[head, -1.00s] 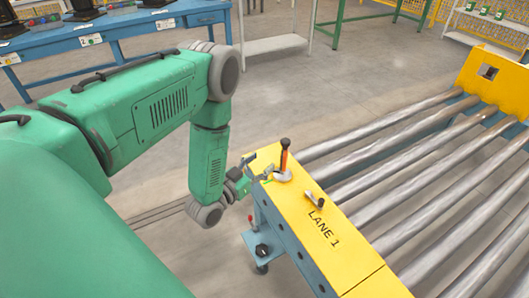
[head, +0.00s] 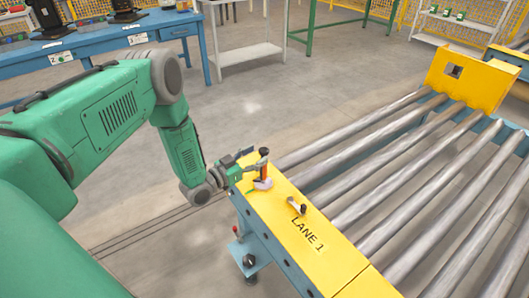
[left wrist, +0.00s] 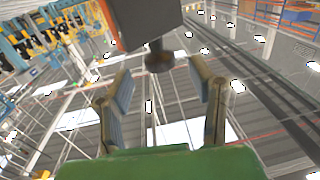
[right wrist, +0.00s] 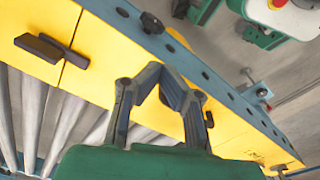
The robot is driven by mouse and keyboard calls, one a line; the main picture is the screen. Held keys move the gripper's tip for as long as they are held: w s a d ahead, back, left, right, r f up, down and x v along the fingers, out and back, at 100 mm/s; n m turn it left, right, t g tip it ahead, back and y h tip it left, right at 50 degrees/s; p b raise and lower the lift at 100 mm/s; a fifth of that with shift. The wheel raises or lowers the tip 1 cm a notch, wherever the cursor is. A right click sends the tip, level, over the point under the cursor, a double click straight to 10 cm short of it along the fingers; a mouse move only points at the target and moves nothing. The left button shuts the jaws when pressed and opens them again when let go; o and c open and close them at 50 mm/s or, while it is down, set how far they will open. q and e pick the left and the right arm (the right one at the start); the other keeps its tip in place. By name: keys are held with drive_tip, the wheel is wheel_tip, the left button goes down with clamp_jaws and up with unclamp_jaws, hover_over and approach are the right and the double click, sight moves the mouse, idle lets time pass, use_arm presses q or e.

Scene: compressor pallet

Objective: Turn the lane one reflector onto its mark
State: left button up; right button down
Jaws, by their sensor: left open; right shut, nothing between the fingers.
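The yellow rail marked LANE 1 (head: 310,240) runs along the near side of the roller conveyor. On its far end stands an upright lever with an orange and black handle (head: 264,168) on a pale round base. A small bracket with a dark tip (head: 298,207) sits beside the lettering. I cannot tell which part is the reflector, and no mark is readable. My left gripper (head: 243,168) is at the lever, with its fingers open. In the left wrist view a dark block with a round knob (left wrist: 158,58) shows between the fingers. My right gripper (right wrist: 160,85) is shut and empty over a yellow rail.
Steel rollers (head: 400,180) fill the conveyor to the right, with a yellow end block (head: 455,72) beyond. A blue bench (head: 110,45) stands at the back left. In the right wrist view a dark handle (right wrist: 42,48) lies on yellow plate. Floor left of the rail is clear.

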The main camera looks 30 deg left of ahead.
sight(262, 154)
use_arm(q)
drive_tip(key=shift+x, duration=1.85)
drive_tip(key=shift+a, duration=0.1)
clamp_jaws()
drive_tip(key=shift+n+y, duration=0.3)
drive_tip(key=shift+y, duration=0.1)
drive_tip(key=n+y, duration=0.3)
drive_tip(key=y, duration=0.2)
drive_tip(key=shift+t, duration=0.4)
drive_tip(key=shift+n+g+y, duration=0.6)
drive_tip(key=shift+n+y, duration=1.4)
drive_tip(key=shift+y, duration=0.9)
drive_tip(key=shift+a+y, duration=0.1)
drive_tip(key=shift+y, duration=0.2)
